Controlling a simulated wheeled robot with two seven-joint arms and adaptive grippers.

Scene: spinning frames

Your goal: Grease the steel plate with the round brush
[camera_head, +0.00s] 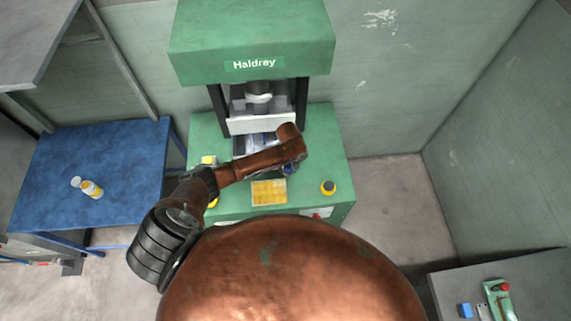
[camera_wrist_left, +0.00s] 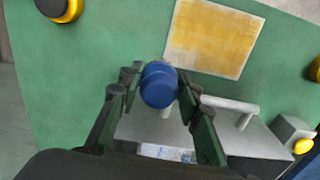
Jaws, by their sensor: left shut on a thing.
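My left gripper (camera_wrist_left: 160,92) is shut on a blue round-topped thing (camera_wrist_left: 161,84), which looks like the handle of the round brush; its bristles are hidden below. In the head view a small blue bit (camera_head: 288,171) of it shows under my brown left arm, which hides most of the gripper. The grey metal plate with a bar handle (camera_wrist_left: 255,142) lies below and beyond the gripper in the wrist view. In the head view a pale metal surface (camera_head: 261,139) shows inside the press opening. I cannot tell whether the brush touches it. My right gripper is not in view.
The green press (camera_head: 253,45) marked Haldrey stands ahead, its upper block above the opening. A grey bench (camera_head: 450,285) is at lower right.

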